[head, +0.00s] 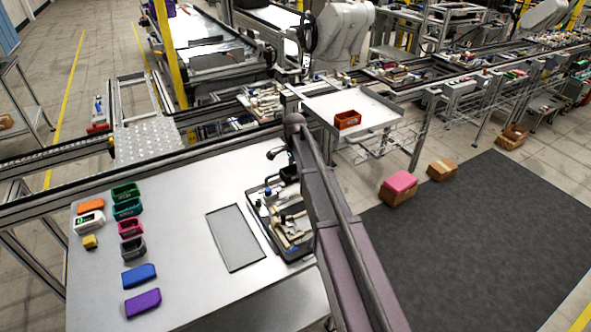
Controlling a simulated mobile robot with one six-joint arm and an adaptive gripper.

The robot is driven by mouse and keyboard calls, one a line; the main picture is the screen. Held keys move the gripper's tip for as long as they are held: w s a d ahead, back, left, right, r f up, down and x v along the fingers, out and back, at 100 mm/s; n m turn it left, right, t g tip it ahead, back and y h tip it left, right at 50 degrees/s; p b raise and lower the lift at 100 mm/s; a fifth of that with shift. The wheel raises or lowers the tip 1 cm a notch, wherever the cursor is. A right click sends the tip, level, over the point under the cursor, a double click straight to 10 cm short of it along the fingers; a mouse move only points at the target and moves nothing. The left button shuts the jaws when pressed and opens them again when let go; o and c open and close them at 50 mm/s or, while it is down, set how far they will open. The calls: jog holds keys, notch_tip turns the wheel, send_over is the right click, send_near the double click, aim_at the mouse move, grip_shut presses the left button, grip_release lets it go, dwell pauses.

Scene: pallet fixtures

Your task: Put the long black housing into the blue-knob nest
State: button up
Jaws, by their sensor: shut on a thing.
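My gripper (284,160) hangs over the far end of a dark pallet fixture (301,257), partly hidden by my own arm. It is shut on a dark thing (289,174), which looks like the long black housing; its outline is hard to make out. The pallet holds cream-coloured clamps and small blue parts (263,209) at its left side, which look like the blue knob area. The nest itself is too small and covered to make out. I cannot tell whether the held thing touches the pallet.
An empty grey tray (235,238) lies left of the pallet on the metal table (180,215). Several coloured housings stand at the table's left, including a dark grey one (133,248), a blue one (139,276) and a purple one (142,302). A conveyor rail runs behind the table.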

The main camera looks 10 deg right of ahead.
jog(key=shift+f+b, duration=1.65)
jog(key=shift+f, duration=0.45)
jog(key=shift+f+b, duration=1)
jog(key=shift+b, duration=0.05)
jog(key=o, duration=1.1)
jog(key=shift+r, duration=0.2)
